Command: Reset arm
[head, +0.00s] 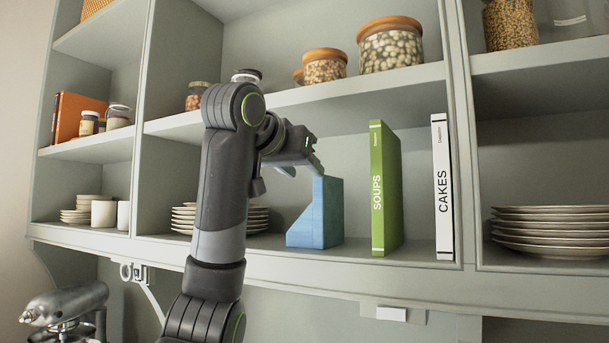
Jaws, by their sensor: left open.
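My left arm rises from the bottom of the head view and bends toward the shelf. My left gripper (303,170) is open, at the upper left edge of a blue box-like holder (329,212) with a sloped side. The holder stands on the lower shelf, and I cannot tell whether the fingers touch it. A green SOUPS book (386,190) stands upright to its right, with a gap between. A white CAKES book (443,190) stands upright against the divider. My right gripper is not in view.
Plates (258,216) are stacked behind my arm, and more plates (555,230) are stacked at the right. Glass jars (390,46) line the shelf above. A stand mixer (66,306) is at the lower left. Bare shelf lies between the two books.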

